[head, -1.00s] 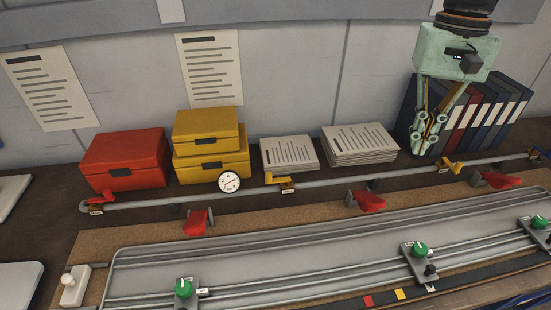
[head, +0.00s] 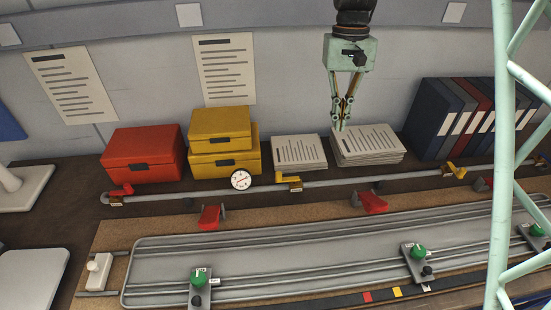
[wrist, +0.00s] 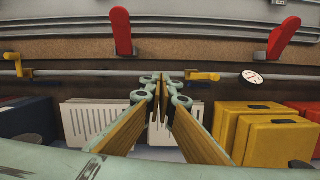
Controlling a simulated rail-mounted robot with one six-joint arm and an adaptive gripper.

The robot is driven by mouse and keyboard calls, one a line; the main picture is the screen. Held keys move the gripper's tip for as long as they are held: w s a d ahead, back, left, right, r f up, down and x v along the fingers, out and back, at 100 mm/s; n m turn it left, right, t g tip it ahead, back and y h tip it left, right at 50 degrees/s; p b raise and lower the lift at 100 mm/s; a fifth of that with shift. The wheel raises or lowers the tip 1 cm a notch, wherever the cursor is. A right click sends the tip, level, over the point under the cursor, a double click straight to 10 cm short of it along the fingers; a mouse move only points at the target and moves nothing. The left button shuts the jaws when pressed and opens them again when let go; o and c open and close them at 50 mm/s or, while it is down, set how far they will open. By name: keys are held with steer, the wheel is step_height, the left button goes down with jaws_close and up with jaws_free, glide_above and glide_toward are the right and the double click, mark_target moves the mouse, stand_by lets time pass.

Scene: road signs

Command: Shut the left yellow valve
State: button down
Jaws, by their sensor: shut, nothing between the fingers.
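The left yellow valve (head: 293,182) sits on the grey pipe just right of the round gauge. Its handle looks roughly in line with the pipe. In the wrist view the left yellow valve (wrist: 202,77) lies to the right of my fingertips, beside the gauge. My gripper (head: 341,124) hangs fingers down over the right paper stack, behind and above the pipe, to the right of that valve. In the wrist view my gripper (wrist: 163,80) has its fingers together, with nothing held. A second yellow valve (head: 455,171) stands farther right, its handle angled across the pipe.
The pipe (head: 340,183) also carries a red valve (head: 121,190) and the gauge (head: 241,180). Red levers (head: 373,203) stand in front. Yellow boxes (head: 224,163), a red box (head: 143,155), paper stacks (head: 366,147) and binders (head: 440,118) line the back. A green lattice (head: 503,150) crosses the right side.

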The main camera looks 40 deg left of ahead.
steer(key=s+a+f+n+p, duration=0.1)
steer(key=s+a+f, duration=0.1)
steer(key=a, duration=0.5)
steer(key=s+a+f+n+p, duration=0.1)
steer(key=s+a+f+p, duration=0.1)
steer(key=a+f, duration=0.2)
steer(key=s+a+f+n+p, duration=0.1)
steer(key=s+a+f+p, duration=0.1)
steer(key=a, duration=0.7)
steer(key=shift+a+f+h, duration=0.35)
steer(key=shift+f+h, duration=0.05)
steer(key=shift+f, duration=0.05)
steer(key=shift+s+f, duration=0.1)
steer(key=shift+f, duration=0.05)
steer(key=s+d+f+p, duration=0.2)
steer(key=d+f, duration=0.3)
steer(key=f, duration=0.4)
steer(key=shift+s+f, duration=0.25)
steer(key=shift+s, duration=0.6)
steer(key=shift+d, duration=0.1)
steer(key=shift+d, duration=0.1)
